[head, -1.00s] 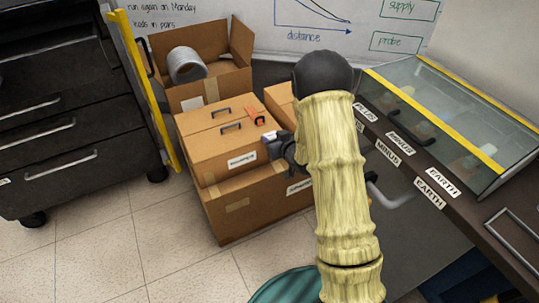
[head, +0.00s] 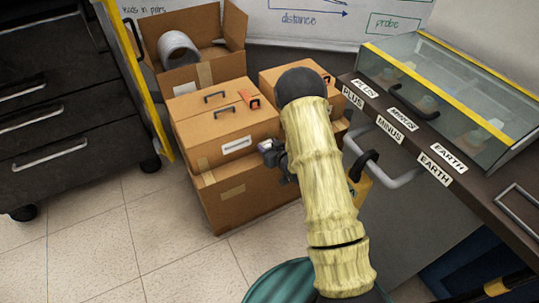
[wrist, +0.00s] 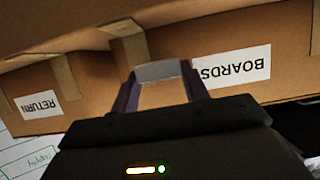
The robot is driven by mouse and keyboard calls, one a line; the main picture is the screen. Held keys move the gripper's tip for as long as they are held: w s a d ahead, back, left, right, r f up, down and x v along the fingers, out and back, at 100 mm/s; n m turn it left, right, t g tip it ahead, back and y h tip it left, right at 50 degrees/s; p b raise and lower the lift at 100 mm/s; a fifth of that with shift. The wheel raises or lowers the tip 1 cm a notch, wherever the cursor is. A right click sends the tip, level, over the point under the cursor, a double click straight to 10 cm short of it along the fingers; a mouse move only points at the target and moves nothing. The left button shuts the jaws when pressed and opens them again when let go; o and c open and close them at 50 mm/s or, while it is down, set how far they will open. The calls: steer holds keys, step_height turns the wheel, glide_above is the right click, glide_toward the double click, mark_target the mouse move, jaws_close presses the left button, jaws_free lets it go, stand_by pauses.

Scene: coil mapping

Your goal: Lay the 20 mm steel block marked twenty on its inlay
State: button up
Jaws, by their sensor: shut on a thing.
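My gripper (wrist: 160,88) is shut on a small grey metal block (wrist: 158,71), which sits between the two fingertips in the wrist view. No marking on the block is readable. In the head view my gripper (head: 268,149) is small and partly hidden by my arm, in front of the stacked cardboard boxes. The block is hard to make out there. I cannot make out the inlay in either view.
Cardboard boxes (head: 222,120) stand stacked behind my gripper; an open box (head: 208,74) holds a grey coil (head: 181,50). A dark drawer cabinet (head: 60,130) stands left. A bench with a glass case (head: 445,95) and PLUS, MINUS and EARTH labels is at right. Floor is clear at lower left.

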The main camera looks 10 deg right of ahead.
step_height(320, 180, down, 4)
steer(key=shift+f+b, duration=0.1)
steer(key=shift+b, duration=0.6)
steer(key=shift+f, duration=0.15)
steer(key=o, duration=1)
steer(key=shift+s+r, duration=0.2)
steer(key=shift+r, duration=0.05)
steer(key=p+v, duration=0.3)
steer(key=v, duration=0.8)
steer(key=shift+s+d+r+p, duration=0.15)
steer(key=shift+s+p, duration=0.1)
steer(key=shift+p, duration=0.05)
